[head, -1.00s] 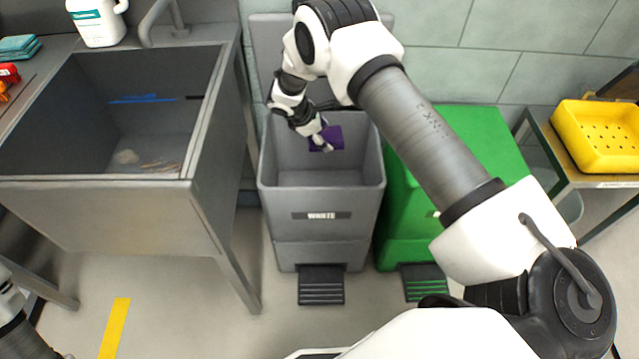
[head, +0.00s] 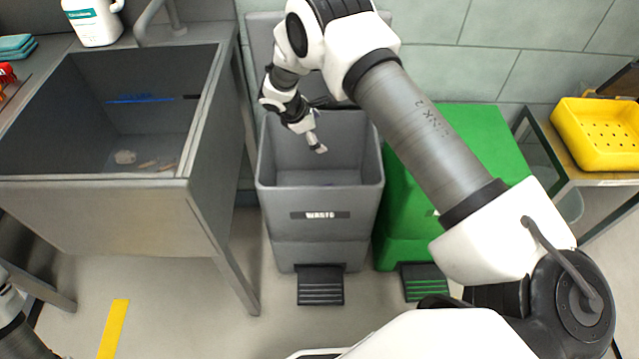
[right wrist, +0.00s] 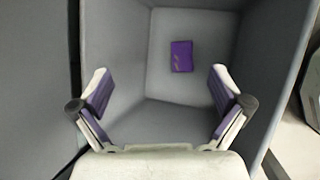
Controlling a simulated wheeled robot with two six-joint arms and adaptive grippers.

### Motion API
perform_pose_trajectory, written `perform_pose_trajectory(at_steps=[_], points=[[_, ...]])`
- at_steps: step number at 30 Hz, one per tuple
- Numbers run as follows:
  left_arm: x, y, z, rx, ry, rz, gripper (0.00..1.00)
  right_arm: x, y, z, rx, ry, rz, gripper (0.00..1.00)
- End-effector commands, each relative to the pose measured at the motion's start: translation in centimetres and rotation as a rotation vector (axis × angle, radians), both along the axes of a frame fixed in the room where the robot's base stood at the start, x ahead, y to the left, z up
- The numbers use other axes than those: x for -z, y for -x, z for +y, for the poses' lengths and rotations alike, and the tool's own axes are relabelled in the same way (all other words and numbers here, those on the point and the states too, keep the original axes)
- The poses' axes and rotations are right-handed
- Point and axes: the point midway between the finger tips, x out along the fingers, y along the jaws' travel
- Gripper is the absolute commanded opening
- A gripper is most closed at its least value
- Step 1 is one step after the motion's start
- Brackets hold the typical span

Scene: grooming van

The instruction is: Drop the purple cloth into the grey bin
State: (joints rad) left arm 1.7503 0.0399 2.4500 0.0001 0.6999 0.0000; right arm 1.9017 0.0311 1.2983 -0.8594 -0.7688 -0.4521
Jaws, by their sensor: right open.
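The grey bin (head: 320,240) stands open between the steel tub and a green bin, with a "WASTE" label on its front. My right gripper (head: 319,145) is over the bin's opening, pointing down. In the right wrist view its two fingers (right wrist: 160,95) are spread wide with nothing between them. The purple cloth (right wrist: 182,56) lies on the bottom of the grey bin in that view, apart from the fingers. In the head view the cloth is hidden inside the bin. Of my left arm only a part shows at the lower left edge; its gripper is out of view.
A green bin (head: 400,215) stands right of the grey bin. A steel tub (head: 100,205) is on the left, with a white jug (head: 95,22) behind it. A yellow perforated basket (head: 598,135) sits on a side table. A pedal (head: 320,285) sticks out at the grey bin's foot.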

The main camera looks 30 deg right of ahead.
Motion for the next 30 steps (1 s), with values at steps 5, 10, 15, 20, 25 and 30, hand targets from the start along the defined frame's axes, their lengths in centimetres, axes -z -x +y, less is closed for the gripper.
perform_pose_trajectory(at_steps=[5, 10, 15, 20, 25, 30], points=[[0.0, 0.0, 0.0, 0.000, 0.000, 0.000, 0.00, -4.2, 0.0, 2.5, -0.003, 0.001, -0.004, 1.00], [0.0, 0.0, 0.0, 0.000, 0.000, 0.000, 0.00, -7.0, 0.1, 4.2, -0.001, 0.001, -0.002, 1.00], [0.0, 0.0, 0.0, 0.000, 0.000, 0.000, 0.00, -7.8, 0.2, 4.7, -0.001, 0.000, 0.001, 1.00], [0.0, 0.0, 0.0, 0.000, 0.000, 0.000, 0.00, -7.8, 0.2, 4.7, 0.000, 0.000, 0.000, 1.00], [0.0, 0.0, 0.0, 0.000, 0.000, 0.000, 0.00, -7.8, 0.2, 4.7, 0.000, 0.000, 0.000, 1.00], [-1.3, 0.0, 0.0, 0.000, 0.000, 0.001, 0.00, -7.7, 0.8, 4.6, 0.002, -0.001, 0.025, 1.00]])
